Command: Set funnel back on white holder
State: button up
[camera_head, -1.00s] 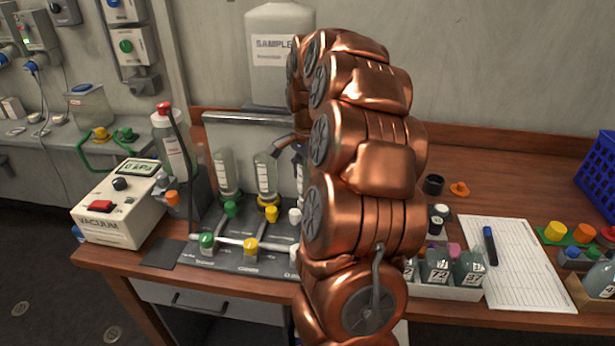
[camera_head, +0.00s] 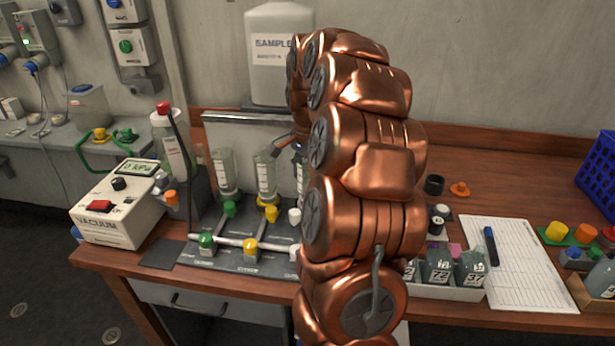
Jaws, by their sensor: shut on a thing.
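Clear graduated funnels stand in a row on the grey manifold (camera_head: 225,258). One funnel (camera_head: 222,175) is above the green valve (camera_head: 230,208) and another (camera_head: 264,178) is above the yellow valve (camera_head: 271,213). A third funnel (camera_head: 301,178) shows only as a strip at the left edge of my copper arm, above the white valve (camera_head: 295,216). My gripper (camera_head: 298,149) is mostly hidden behind my arm, at the top of this third funnel, and is shut on it. Whether this funnel is seated on the white holder or held just above it cannot be seen.
A vacuum box (camera_head: 118,205) and a red-capped bottle (camera_head: 172,150) stand left of the manifold. A large sample container (camera_head: 275,75) is behind it. Right of my arm are a tray of bottles (camera_head: 455,292), a paper sheet (camera_head: 510,265) and a blue crate (camera_head: 600,170).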

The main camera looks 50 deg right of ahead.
jog(key=o, duration=1.2)
jog(key=shift+o, duration=0.2)
jog(key=shift+o, duration=0.5)
jog(key=shift+r, duration=0.15)
notch_tip(320, 180, up, 7)
jog(key=p, duration=0.1)
jog(key=shift+r, duration=0.1)
jog(key=shift+a, duration=0.1)
dwell(0.3)
